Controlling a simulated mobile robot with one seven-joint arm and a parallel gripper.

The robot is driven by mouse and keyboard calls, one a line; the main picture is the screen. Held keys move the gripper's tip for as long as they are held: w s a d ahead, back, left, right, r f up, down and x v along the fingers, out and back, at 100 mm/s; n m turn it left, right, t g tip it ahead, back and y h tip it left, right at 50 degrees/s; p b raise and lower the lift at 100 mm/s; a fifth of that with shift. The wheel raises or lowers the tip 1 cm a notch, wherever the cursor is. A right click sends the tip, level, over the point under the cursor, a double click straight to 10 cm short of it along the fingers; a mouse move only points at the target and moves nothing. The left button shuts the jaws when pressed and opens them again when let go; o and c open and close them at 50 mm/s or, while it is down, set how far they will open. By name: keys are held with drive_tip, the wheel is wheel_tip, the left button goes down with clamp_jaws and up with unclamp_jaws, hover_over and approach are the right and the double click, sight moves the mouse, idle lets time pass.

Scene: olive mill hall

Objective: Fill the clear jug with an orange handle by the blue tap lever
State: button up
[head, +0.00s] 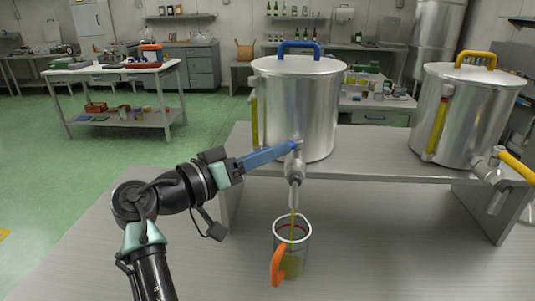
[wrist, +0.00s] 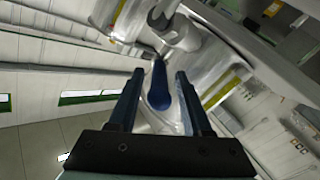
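The clear jug (head: 305,238) with an orange handle (head: 278,266) stands upright on the bench under the tap of the blue-handled steel tank. A thin yellow-green stream (head: 292,222) runs from the tap spout (head: 295,178) into it, and yellow-green oil (head: 291,267) fills its lower part. A red line shows around the jug near its top. The blue tap lever (wrist: 160,85) lies between the fingers of my gripper (wrist: 160,73) in the wrist view, with gaps on both sides. In the head view my gripper (head: 268,156) points at the tap, and fingers and lever overlap.
The blue-handled tank (head: 305,100) and a yellow-handled tank (head: 460,115) with a yellow lever (head: 517,167) stand on a raised metal shelf (head: 375,165). The bench left of the jug is clear apart from my arm. A white table (head: 110,70) stands farther back.

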drive_tip(key=shift+s+a, duration=0.1)
drive_tip(key=b+v, duration=0.1)
drive_tip(key=v, duration=1.1)
drive_tip(key=shift+s+a+b, duration=0.25)
drive_tip(key=shift+b, duration=0.05)
